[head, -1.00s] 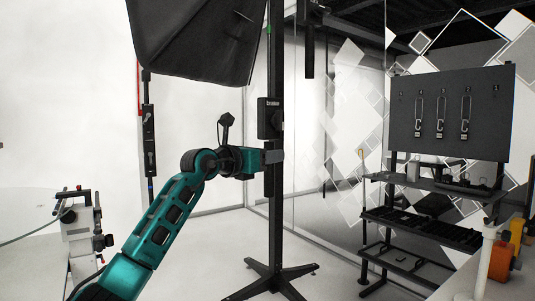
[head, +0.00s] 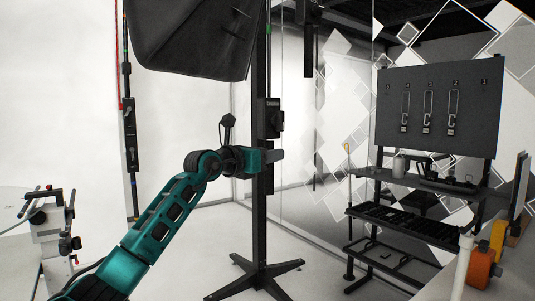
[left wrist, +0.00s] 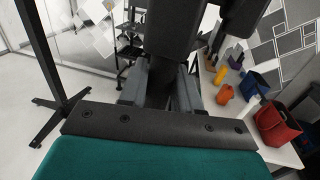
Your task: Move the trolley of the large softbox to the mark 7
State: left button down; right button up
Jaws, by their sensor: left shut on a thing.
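The large softbox (head: 190,35), a big black fabric box, hangs at the top of the head view. Its trolley is a tall black column (head: 258,215) on a splayed floor base (head: 254,278). My left gripper (head: 272,156) is shut on a dark upright bar at the column's side, below a small black box (head: 271,117). In the left wrist view, a dark upright part fills the space between the fingers (left wrist: 165,85). A black column with a splayed base (left wrist: 45,108) stands at left there. My right gripper is not in view. No mark 7 is visible.
A shelf rack with a dark tool panel (head: 440,105) stands at right, by a glass wall. Orange containers (head: 482,268) stand at lower right. White equipment (head: 50,235) is at lower left. A thin black stand (head: 130,150) is behind. Floor around the base looks clear.

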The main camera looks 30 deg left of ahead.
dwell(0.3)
pick_arm(q)
jog(key=c, duration=0.9)
grip_release()
jog(key=shift+c, duration=0.2)
jog(key=s+a+b, duration=0.2)
jog(key=s+b, duration=0.1)
jog(key=s, duration=0.9)
jog(key=shift+s+a+b, duration=0.25)
jog(key=shift+s+b, duration=0.1)
jog(key=shift+b, duration=0.05)
